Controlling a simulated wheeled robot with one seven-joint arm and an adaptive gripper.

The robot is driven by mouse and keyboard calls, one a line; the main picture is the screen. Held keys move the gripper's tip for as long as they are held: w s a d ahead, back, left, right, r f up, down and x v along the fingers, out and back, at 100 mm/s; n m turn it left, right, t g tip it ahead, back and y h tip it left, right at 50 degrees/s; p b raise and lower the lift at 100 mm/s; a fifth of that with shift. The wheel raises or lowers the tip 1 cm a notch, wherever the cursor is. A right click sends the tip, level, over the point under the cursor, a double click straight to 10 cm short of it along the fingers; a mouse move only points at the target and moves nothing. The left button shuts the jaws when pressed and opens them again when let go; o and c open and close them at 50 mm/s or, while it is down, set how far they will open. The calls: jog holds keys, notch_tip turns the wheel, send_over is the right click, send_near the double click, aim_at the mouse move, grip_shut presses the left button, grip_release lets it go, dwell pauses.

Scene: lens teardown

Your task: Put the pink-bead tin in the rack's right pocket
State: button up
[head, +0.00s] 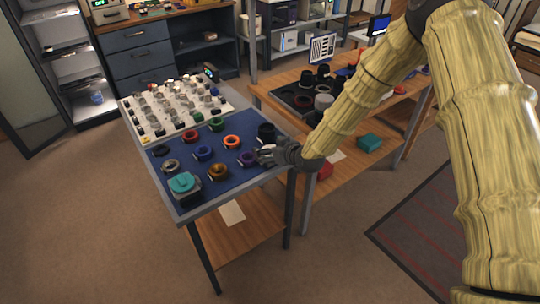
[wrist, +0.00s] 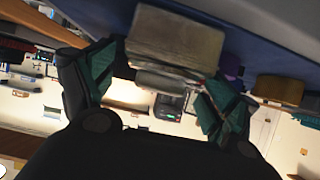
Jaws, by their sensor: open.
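I cannot make out pink beads or a rack with pockets in either view. My gripper (head: 268,155) is at the right front edge of the blue mat (head: 185,207), close to a purple ring (head: 247,159). In the wrist view my gripper (wrist: 155,92) is open, with dark green-lined fingers on either side. A blurred grey-beige block-like thing (wrist: 176,38) shows between and beyond the fingers; whether it is the tin I cannot tell. I see no contact with it. A purple thing (wrist: 232,72) and a brown-gold thing (wrist: 278,90) show at its right.
Several coloured rings, such as an orange one (head: 232,142), stand on the mat. A teal-topped item (head: 183,184) is at its front left. A white tray (head: 128,103) with small parts lies behind. A wooden bench (head: 262,86) with dark cylinders is at right.

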jog(key=c, duration=1.3)
jog(key=shift+r, duration=0.1)
